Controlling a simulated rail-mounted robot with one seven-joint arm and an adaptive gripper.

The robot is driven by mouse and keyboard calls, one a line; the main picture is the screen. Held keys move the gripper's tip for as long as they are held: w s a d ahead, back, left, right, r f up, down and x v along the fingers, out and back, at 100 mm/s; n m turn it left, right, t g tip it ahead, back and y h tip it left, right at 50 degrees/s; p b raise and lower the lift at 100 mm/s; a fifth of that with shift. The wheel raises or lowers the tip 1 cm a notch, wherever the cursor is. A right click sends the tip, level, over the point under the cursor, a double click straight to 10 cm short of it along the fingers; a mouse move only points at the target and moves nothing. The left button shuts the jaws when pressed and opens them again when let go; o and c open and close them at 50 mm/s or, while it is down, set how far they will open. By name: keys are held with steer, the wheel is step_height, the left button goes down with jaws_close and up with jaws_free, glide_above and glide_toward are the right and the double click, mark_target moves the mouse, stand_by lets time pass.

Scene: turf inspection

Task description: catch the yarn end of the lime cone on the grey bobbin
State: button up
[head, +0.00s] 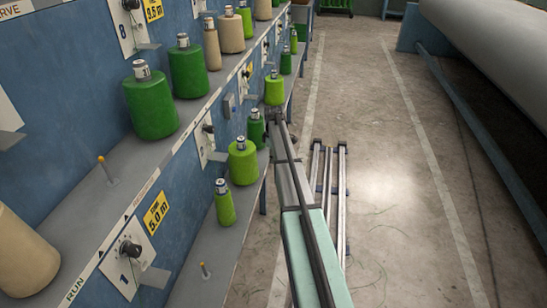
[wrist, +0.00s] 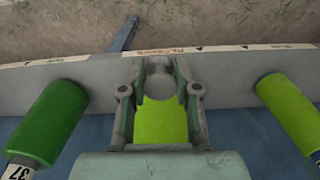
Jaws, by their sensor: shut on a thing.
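My gripper (wrist: 162,72) is shut on a lime cone (wrist: 160,120), whose lime surface shows between the two fingers in the wrist view. In the head view a lime cone with a pale top (head: 274,90) stands at the far end of my arm, and the fingers there are too small to make out. A rounded grey shape lies between the fingertips in the wrist view; I cannot tell whether it is the grey bobbin. No loose yarn end can be made out.
In the wrist view a dark green cone (wrist: 48,125) is at left and another lime cone (wrist: 290,108) at right, both close to the fingers. Several cones stand along the grey shelves (head: 225,262) on the blue rack.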

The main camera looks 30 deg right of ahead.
steer(key=shift+r+p, duration=0.1)
steer(key=shift+p, duration=0.2)
steer(key=shift+w+a+p, duration=0.5)
steer(key=shift+w+a, duration=1.4)
steer(key=shift+a, duration=0.25)
steer(key=shift+w+a+p, duration=0.25)
steer(key=shift+p, duration=0.1)
stand_by(0.8)
steer(key=shift+s+d+p, duration=0.5)
steer(key=shift+s+d, duration=1.25)
steer(key=shift+d, duration=0.15)
